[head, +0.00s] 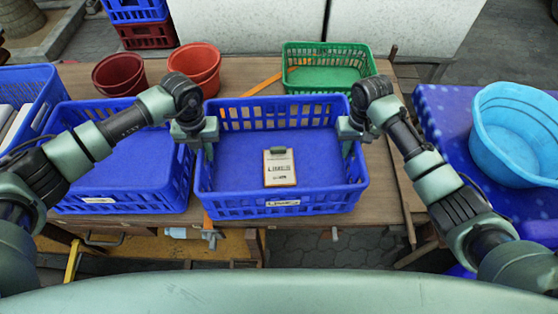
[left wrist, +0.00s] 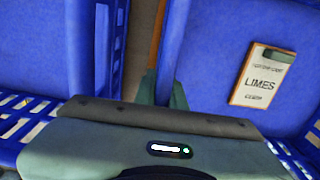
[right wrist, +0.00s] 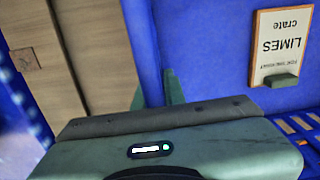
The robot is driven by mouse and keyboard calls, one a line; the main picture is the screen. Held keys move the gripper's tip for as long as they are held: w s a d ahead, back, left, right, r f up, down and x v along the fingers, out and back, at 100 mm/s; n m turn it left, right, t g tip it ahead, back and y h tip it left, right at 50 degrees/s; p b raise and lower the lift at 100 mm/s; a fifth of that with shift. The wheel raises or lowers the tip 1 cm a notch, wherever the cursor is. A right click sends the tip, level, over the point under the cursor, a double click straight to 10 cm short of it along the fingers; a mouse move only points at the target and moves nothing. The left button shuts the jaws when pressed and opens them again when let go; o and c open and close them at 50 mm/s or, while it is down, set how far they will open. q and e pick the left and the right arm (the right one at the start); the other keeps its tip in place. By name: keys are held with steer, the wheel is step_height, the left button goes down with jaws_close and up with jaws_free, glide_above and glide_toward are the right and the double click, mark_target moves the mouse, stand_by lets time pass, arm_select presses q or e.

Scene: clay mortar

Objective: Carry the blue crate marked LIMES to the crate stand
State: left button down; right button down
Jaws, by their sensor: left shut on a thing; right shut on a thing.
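The blue crate marked LIMES (head: 238,176) stands on the wooden table, empty except for a clipboard (head: 279,167) lettered LIMES on its floor. My left gripper (head: 208,148) is shut on the crate's left wall; the left wrist view shows that wall (left wrist: 175,45) between its fingers. My right gripper (head: 345,146) is shut on the crate's right wall, which also shows in the right wrist view (right wrist: 140,40). I cannot tell whether the crate's base is clear of the table. The crate stand cannot be made out for certain.
Another blue crate (head: 125,205) stands close on the left. Two red buckets (head: 195,62) and a green basket (head: 327,85) are behind. A light-blue tub (head: 515,130) rests on a blue-covered table (head: 440,120) at right. Stacked crates (head: 145,35) stand beyond the table.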

arm_select(q)
steer(key=shift+w+r, duration=0.15)
steer(key=shift+r, duration=0.1)
arm_select(e)
steer(key=shift+w+r, duration=0.15)
steer(key=shift+r, duration=0.15)
